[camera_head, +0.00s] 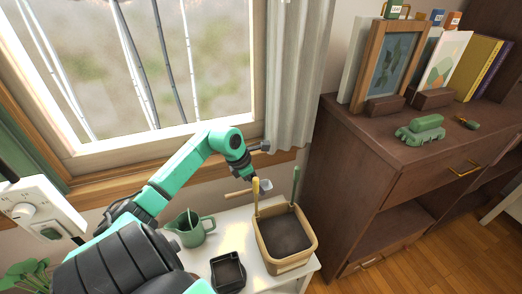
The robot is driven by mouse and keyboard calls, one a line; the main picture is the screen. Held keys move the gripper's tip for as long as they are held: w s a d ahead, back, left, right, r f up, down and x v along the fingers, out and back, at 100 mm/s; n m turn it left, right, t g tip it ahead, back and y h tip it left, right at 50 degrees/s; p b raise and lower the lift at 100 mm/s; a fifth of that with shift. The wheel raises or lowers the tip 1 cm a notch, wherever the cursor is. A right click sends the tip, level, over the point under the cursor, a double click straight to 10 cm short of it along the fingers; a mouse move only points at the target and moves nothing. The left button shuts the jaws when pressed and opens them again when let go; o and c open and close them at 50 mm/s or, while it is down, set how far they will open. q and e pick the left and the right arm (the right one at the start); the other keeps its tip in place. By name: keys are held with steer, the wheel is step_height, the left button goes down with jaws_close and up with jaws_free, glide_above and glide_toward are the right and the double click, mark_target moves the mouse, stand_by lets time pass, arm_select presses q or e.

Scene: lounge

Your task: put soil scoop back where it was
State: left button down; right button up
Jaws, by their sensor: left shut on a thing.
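My left gripper (250,178) is above the back left of a wooden planter box (265,243) filled with dark soil. It is shut on the soil scoop (265,185), which has a light wooden handle and a grey metal head. The scoop lies roughly level in the air, its handle pointing left. Its exact grip point is too small to tell. A yellowish upright stick (256,197) and a green one (295,185) stand at the box's rear. My right gripper is out of view.
A white table (252,278) holds the box, a green watering jug (190,231) and a small black tray (228,273). A brown cabinet (330,155) stands to the right, with a picture frame (381,65) on top. A window and curtain (295,80) are behind.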

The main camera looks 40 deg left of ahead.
mark_target(249, 192)
arm_select(q)
step_height(249, 192, down, 13)
steer(key=shift+w+r+b, duration=0.1)
steer(key=shift+b, duration=1.15)
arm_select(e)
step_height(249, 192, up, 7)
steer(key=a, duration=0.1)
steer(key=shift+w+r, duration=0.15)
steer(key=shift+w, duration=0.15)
arm_select(q)
steer(key=shift+f, duration=0.3)
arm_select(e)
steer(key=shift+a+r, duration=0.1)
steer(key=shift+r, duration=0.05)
arm_select(q)
steer(key=shift+c, duration=1.1)
jaws_free()
steer(key=shift+r, duration=0.2)
steer(key=p+v, duration=0.3)
steer(key=v, duration=0.9)
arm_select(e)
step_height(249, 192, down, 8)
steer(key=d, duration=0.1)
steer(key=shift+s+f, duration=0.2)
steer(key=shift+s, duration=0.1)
